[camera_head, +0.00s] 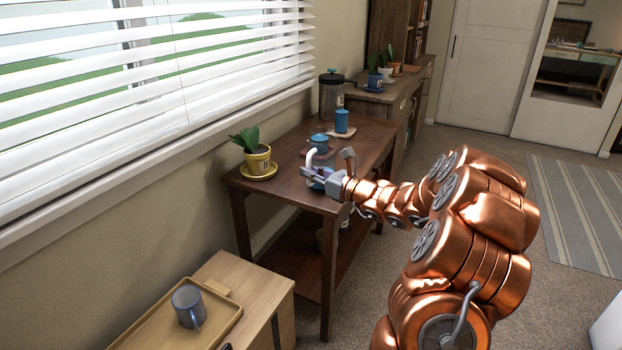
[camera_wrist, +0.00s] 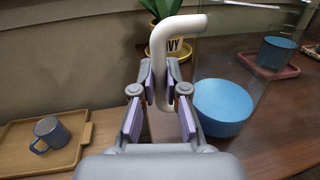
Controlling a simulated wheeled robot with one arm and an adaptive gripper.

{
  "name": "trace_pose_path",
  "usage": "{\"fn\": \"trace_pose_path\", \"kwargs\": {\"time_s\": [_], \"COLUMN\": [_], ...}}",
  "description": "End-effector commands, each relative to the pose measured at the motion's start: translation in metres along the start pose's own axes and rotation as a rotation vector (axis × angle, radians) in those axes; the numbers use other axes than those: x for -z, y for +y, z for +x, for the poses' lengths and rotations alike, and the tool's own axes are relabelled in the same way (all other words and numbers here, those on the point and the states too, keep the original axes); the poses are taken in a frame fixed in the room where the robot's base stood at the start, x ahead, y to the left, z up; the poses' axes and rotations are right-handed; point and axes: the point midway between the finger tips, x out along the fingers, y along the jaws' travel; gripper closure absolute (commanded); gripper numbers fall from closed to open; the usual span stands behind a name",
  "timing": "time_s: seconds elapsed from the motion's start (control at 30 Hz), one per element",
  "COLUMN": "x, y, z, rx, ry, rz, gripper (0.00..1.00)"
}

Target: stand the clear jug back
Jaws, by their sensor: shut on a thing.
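In the wrist view, my gripper (camera_wrist: 160,92) is shut on the white handle (camera_wrist: 160,65) of the clear jug (camera_wrist: 250,70). The handle rises between the two padded fingers and bends over to the right at its top. The jug's see-through wall stands just right of the fingers. A round blue shape (camera_wrist: 222,108) shows at or through the jug; I cannot tell if it is inside. In the head view, my gripper (camera_head: 314,174) is at the near end of the dark table (camera_head: 290,203), with the white handle (camera_head: 310,157) at it. The jug's base contact is hidden.
A yellow plant pot on a saucer (camera_head: 258,163) stands left of my gripper. A grey mug (camera_head: 187,305) sits on the low wooden tray. The table's right side has bare room.

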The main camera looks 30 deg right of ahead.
Motion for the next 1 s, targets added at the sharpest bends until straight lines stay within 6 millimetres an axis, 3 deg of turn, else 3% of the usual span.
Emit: {"fn": "trace_pose_path", "kwargs": {"time_s": [0.1, 0.57, 0.6, 0.8, 1.0], "x": [0.0093, 0.0123, 0.0126, 0.0127, 0.0127], "y": [0.0001, 0.0, 0.0, 0.0002, 0.0002], "z": [-0.0002, -0.0002, -0.0003, -0.0003, -0.0003], "rx": [0.0, 0.0, 0.0, -0.001, -0.001], "ry": [-0.003, -0.006, -0.005, -0.004, -0.004], "rz": [-0.001, -0.002, -0.002, -0.002, -0.002], "gripper": [1.0, 1.0, 0.85, 0.65, 0.62]}}
